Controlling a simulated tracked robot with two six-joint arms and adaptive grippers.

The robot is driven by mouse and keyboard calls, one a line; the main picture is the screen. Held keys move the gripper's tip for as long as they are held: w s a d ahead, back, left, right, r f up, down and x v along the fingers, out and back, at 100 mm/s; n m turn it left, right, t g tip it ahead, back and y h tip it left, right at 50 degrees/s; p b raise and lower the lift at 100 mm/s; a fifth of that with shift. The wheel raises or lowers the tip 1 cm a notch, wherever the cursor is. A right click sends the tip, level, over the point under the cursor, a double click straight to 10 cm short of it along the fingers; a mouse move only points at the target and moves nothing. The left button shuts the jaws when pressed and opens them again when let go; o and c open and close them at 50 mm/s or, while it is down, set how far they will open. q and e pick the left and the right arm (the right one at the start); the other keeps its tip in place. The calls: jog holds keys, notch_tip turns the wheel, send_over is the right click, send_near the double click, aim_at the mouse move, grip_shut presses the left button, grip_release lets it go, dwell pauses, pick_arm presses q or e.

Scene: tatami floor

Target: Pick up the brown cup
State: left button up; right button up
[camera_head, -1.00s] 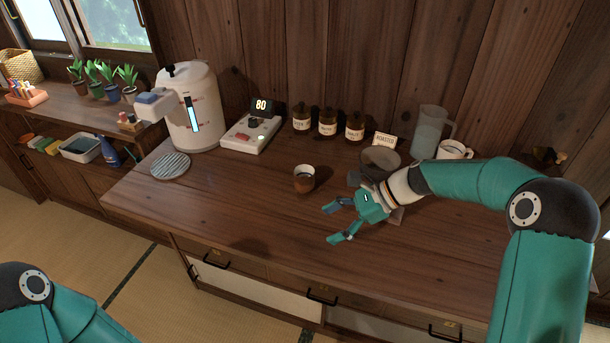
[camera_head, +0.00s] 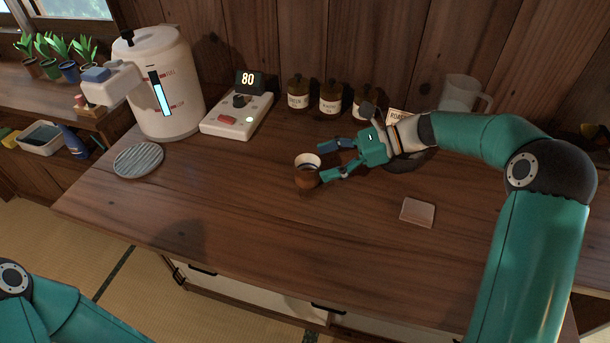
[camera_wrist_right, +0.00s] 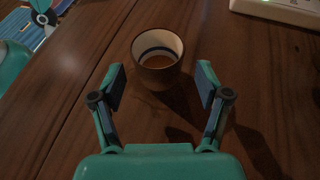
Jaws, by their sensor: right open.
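The brown cup (camera_head: 306,175) stands upright on the wooden counter, with a pale inside. In the right wrist view the cup (camera_wrist_right: 158,68) stands just beyond the fingertips, centred between them, with some brownish content or bottom showing inside. My right gripper (camera_head: 322,161) is open and empty, close to the cup's right side in the head view. In the wrist view its two fingers (camera_wrist_right: 160,90) are spread wide, one to each side of the cup's near edge. My left gripper is out of the head view; only part of the left arm shows at the lower left.
A white dispenser (camera_head: 165,85) and a round slatted mat (camera_head: 138,160) are at left. A control box reading 80 (camera_head: 238,115) and brown bottles (camera_head: 330,95) stand behind the cup. A small pale square (camera_head: 417,213) lies to the right. The counter's front is clear.

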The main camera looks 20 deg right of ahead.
aim_at(297, 174)
jog(key=shift+a+f, duration=0.1)
jog(key=shift+f, duration=0.55)
jog(key=shift+x, duration=3.6)
jog(key=c, duration=1.2)
